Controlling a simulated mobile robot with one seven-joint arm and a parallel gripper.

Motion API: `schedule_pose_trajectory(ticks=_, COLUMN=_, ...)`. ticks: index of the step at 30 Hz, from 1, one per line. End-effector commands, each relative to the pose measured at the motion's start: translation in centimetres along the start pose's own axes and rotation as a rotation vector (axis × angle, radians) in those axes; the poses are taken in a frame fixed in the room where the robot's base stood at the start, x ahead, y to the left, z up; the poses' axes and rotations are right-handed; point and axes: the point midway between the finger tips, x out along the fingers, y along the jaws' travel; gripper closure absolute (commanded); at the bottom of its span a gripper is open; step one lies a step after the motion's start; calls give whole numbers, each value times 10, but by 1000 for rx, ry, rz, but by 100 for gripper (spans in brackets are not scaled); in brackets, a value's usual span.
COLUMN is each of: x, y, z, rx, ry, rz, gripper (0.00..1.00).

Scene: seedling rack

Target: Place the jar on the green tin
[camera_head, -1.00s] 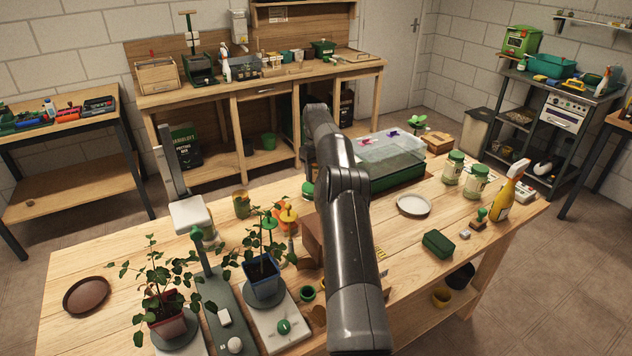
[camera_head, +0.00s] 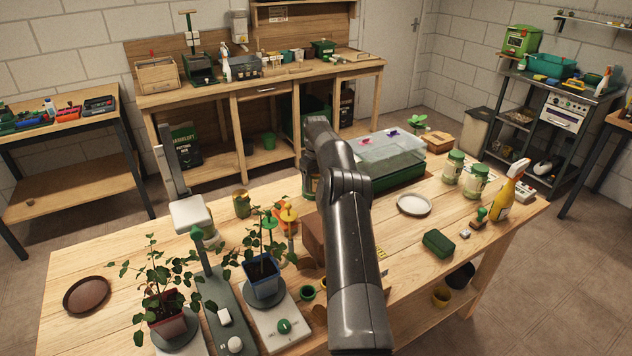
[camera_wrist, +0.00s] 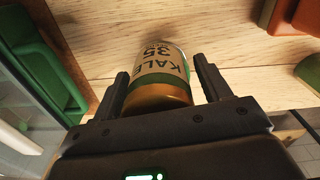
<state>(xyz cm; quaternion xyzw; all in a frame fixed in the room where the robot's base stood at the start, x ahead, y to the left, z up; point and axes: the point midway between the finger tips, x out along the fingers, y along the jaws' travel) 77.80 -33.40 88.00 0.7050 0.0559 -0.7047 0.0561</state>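The jar (camera_wrist: 160,65) shows in the wrist view, with a tan label reading KALE 35 upside down and an amber end nearest the camera. My gripper (camera_wrist: 163,80) is open, with one finger on each side of the jar. A gap shows between the jar and the right finger; on the left I cannot tell whether they touch. In the head view my arm hides most of the gripper and this spot. A green, box-shaped tin (camera_head: 438,243) lies on the bench to the right of my arm, below the white dish.
A clear-lidded green propagator (camera_head: 390,160) stands right of my gripper. A brown block (camera_head: 313,238) stands close to my arm. Two green-lidded pots (camera_head: 453,167), a white dish (camera_head: 414,204) and a yellow spray bottle (camera_head: 510,192) are at the right. Potted plants (camera_head: 167,318) stand at the left.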

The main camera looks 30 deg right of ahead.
Motion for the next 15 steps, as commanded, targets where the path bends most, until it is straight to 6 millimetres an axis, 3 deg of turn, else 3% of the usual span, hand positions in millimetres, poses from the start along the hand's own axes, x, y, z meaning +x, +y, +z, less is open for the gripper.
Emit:
schedule_pose_trajectory(ticks=8, x=-3, y=0, z=0, rx=0, ry=1, rz=0, gripper=29)
schedule_pose_trajectory(ticks=15, x=-37, y=0, z=-1, rx=1, ry=3, rz=3, gripper=29)
